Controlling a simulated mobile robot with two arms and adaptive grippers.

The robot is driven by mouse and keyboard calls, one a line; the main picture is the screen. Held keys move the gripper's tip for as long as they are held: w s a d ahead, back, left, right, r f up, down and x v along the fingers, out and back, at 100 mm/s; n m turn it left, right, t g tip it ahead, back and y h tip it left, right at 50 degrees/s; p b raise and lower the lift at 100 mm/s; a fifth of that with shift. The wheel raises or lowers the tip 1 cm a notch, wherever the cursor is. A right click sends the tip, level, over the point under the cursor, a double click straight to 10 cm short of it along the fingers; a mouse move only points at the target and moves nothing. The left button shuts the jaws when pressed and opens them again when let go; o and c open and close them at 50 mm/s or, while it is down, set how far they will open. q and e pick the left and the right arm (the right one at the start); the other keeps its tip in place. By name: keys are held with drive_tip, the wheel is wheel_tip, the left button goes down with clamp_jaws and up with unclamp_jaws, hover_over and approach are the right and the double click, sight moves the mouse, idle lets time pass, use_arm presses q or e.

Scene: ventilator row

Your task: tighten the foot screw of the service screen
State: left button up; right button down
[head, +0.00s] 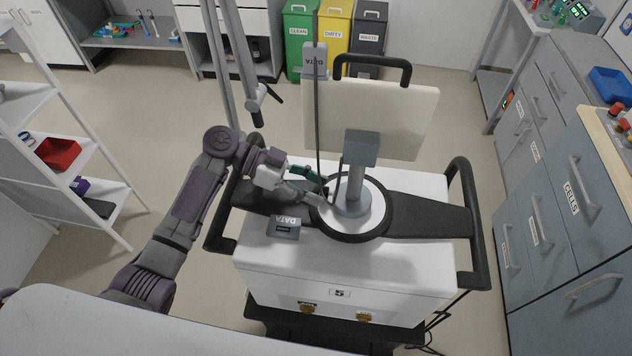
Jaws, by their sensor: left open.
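The service screen (400,115) is a cream panel with a dark handle on top, seen behind its grey post (353,185). The post stands on a round pale foot (372,212) with a black ring, on the white cart (350,262) numbered 5. My left gripper (322,190) is at the left side of the foot, close to the post's base. Its fingers are apart, with green parts on the upper one. I cannot make out the foot screw; the fingers and a dark cable cover that area. My right gripper is not in view.
A grey DATA box (284,228) sits on the cart left of the foot. Black rails (470,215) edge the cart. Drawers (545,190) stand at right, shelves (75,165) at left, and bins (335,30) behind.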

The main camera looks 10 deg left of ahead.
use_arm(q)
drive_tip(key=shift+d+f, duration=0.15)
drive_tip(key=shift+d, duration=0.15)
clamp_jaws()
drive_tip(key=shift+f+b, duration=0.15)
drive_tip(key=shift+b, duration=0.45)
drive_tip(key=m+t+b, duration=0.1)
drive_tip(key=b, duration=0.3)
drive_tip(key=m+t+b, duration=0.1)
drive_tip(key=b, duration=0.3)
drive_tip(key=m+t+b, duration=0.1)
drive_tip(key=m+b, duration=0.1)
drive_tip(key=b, duration=0.1)
drive_tip(key=shift+s+f+b, duration=0.15)
drive_tip(key=shift+s+b, duration=0.1)
drive_tip(key=shift+b, duration=0.15)
drive_tip(key=shift+r+m+b, duration=0.25)
drive_tip(key=shift+m+b, duration=0.15)
drive_tip(key=shift+b, duration=0.45)
unclamp_jaws()
